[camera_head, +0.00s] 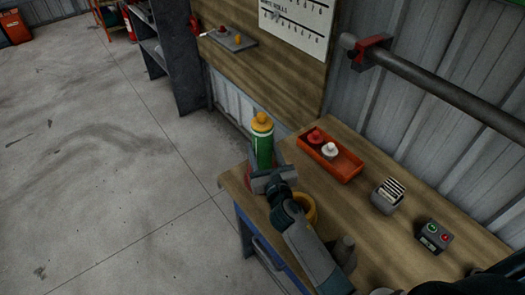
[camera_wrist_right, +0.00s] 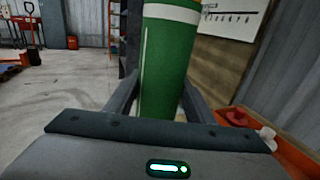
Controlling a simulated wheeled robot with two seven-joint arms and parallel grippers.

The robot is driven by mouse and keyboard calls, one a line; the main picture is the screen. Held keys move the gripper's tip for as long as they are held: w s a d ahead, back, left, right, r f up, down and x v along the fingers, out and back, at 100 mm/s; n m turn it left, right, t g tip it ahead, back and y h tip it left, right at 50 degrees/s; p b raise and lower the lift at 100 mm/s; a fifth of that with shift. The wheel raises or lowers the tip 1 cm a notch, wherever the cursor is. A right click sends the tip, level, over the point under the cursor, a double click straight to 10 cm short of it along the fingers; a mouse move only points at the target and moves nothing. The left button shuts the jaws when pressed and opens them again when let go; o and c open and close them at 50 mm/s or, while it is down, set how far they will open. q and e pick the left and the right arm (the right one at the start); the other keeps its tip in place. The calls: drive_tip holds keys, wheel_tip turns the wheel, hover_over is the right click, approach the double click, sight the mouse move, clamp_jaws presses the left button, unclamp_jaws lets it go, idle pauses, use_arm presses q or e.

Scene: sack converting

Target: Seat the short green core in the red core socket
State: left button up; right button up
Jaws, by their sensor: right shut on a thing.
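The green core (camera_head: 262,150) stands upright at the bench's far left corner, with a yellow-orange top and a pale band. My right gripper (camera_head: 273,182) is shut around its lower part. In the right wrist view the green core (camera_wrist_right: 168,65) rises between the two fingers (camera_wrist_right: 160,103); its lower end is hidden by the gripper. I cannot tell whether it touches the bench. A red fitting (camera_head: 373,50) sits on a grey bar at the wall; I cannot tell whether it is the red core socket. My left gripper is not in view.
The wooden bench (camera_head: 375,240) carries an orange tray (camera_head: 345,167) with red and white pieces, a grey card holder (camera_head: 387,196) and a button box (camera_head: 433,236). A yellow ring (camera_head: 307,203) is partly hidden by my arm. Open floor lies to the left.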

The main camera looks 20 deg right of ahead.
drive_tip(key=shift+f, duration=0.1)
drive_tip(key=o, duration=1.5)
drive_tip(key=shift+c, duration=0.2)
drive_tip(key=shift+r, duration=0.2)
drive_tip(key=shift+s+f, duration=0.15)
drive_tip(key=shift+s, duration=0.45)
drive_tip(key=s+b, duration=0.2)
drive_tip(key=s, duration=0.8)
drive_tip(key=shift+s+a, duration=0.25)
drive_tip(key=shift+s, duration=0.15)
